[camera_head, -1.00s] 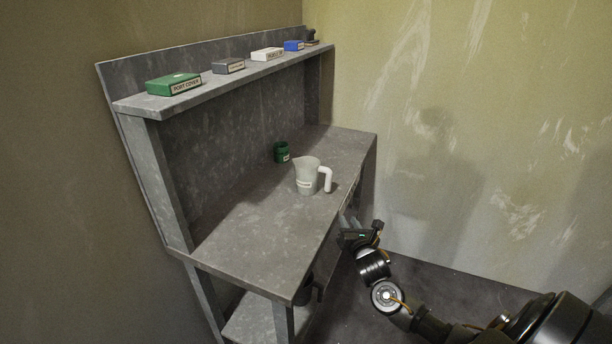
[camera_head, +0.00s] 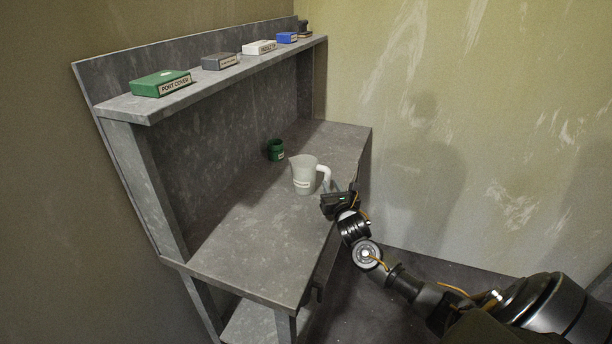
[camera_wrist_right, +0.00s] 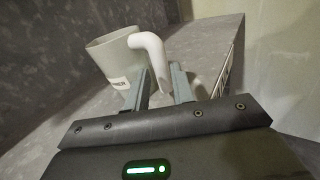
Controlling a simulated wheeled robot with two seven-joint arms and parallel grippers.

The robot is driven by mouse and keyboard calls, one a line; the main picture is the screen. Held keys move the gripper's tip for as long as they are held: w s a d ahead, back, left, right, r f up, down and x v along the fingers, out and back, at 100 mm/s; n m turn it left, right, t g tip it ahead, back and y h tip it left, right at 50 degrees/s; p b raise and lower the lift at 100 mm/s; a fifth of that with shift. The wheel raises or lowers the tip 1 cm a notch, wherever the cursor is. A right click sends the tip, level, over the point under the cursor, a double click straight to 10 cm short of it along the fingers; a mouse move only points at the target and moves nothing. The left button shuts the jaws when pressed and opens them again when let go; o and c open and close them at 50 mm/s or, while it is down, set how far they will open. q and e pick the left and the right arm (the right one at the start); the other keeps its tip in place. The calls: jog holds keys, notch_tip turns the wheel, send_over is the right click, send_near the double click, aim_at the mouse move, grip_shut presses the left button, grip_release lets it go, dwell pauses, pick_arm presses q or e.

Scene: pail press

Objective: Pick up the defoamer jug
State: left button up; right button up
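The defoamer jug (camera_head: 303,175) is a pale grey-white pitcher with a white handle, standing upright on the grey bench top. In the right wrist view the jug (camera_wrist_right: 112,55) has a label partly readable, and its white handle (camera_wrist_right: 152,52) hangs ahead of the fingers. My right gripper (camera_head: 331,187) is at the handle side of the jug, over the bench's front edge. In the wrist view its two fingers (camera_wrist_right: 160,85) are apart, with the lower part of the handle seen between them. Whether the handle is inside the grip is unclear. My left gripper is not in view.
A small green container (camera_head: 276,150) stands behind the jug on the bench (camera_head: 235,240). The upper shelf (camera_head: 130,105) holds a green box (camera_head: 161,83), a grey box (camera_head: 221,62), a white box (camera_head: 259,47) and a blue box (camera_head: 287,38). The front left bench top is clear.

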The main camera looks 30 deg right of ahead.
aim_at(328, 179)
jog(key=shift+w+d+r, duration=0.1)
jog(key=shift+d+r, duration=0.05)
jog(key=p+x, duration=0.1)
jog(key=x, duration=0.4)
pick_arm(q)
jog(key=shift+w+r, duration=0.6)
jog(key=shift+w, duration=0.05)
pick_arm(e)
jog(key=shift+r, duration=0.1)
jog(key=shift+c, duration=0.4)
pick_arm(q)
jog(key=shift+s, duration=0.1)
pick_arm(e)
grip_shut()
